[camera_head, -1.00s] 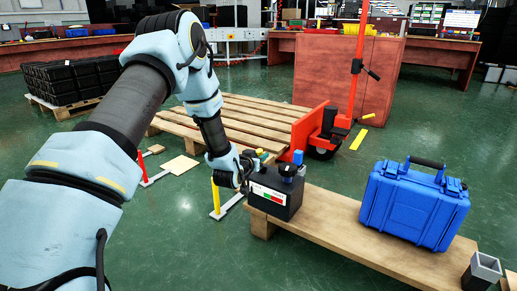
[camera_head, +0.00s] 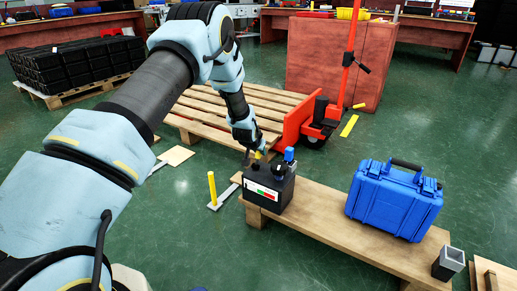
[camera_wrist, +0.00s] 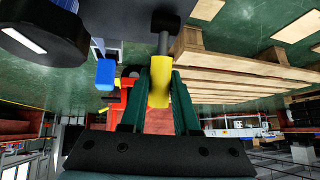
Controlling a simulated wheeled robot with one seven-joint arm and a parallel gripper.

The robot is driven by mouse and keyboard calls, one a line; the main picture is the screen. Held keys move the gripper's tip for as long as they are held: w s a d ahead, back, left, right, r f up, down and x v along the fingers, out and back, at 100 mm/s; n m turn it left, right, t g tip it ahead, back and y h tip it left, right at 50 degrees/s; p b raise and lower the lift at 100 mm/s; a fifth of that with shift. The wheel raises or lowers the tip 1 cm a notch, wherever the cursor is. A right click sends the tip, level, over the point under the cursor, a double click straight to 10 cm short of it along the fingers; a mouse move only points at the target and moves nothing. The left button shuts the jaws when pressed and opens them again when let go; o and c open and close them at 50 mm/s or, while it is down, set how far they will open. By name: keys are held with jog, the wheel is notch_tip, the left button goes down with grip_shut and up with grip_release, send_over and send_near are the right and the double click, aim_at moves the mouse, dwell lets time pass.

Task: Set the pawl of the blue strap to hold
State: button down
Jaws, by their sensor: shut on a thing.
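A black box (camera_head: 270,190) with a white, red and green label stands on the left end of a wooden bench. On its top are a lever with a blue handle (camera_head: 289,154) and a lever with a yellow handle (camera_head: 257,155). My gripper (camera_head: 253,153) is over the left part of the box top. In the wrist view my gripper (camera_wrist: 158,92) is shut on the yellow handle (camera_wrist: 160,80). The blue handle (camera_wrist: 106,74) is to the left, apart from the fingers. No strap can be made out, and the pawl's setting cannot be told.
A blue case (camera_head: 394,200) stands on the bench (camera_head: 320,215) right of the box. A grey square tube (camera_head: 448,263) is at the bench's right end. A wooden pallet (camera_head: 258,110) and a red pallet jack (camera_head: 303,125) are behind. A yellow post (camera_head: 212,188) stands left of the box.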

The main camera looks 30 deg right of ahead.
dwell(0.4)
jog(key=c, duration=0.7)
grip_release()
jog(key=shift+o, duration=0.2)
jog(key=p+v, duration=0.3)
jog(key=v, duration=0.7)
jog(key=shift+s+r, duration=0.15)
jog(key=shift+r, duration=0.15)
jog(key=shift+a, duration=0.1)
